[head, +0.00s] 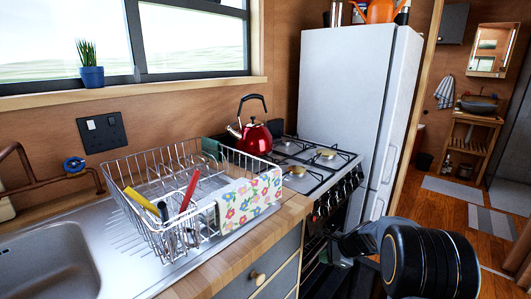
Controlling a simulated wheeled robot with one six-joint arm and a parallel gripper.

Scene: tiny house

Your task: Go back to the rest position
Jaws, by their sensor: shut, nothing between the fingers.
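Part of my arm (430,265), dark with a thin gold ring, shows at the lower right of the head view. It is in front of the stove and the wooden floor. A grey and black part of it reaches left toward the oven front. I cannot make out any fingers of my gripper, and nothing is seen held.
A wire dish rack (150,210) with utensils and a flowered cloth (250,197) stands by the sink (45,272). A red kettle (254,138) sits near the gas stove (310,160). A white fridge (345,95) stands behind. Open floor (440,237) lies right.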

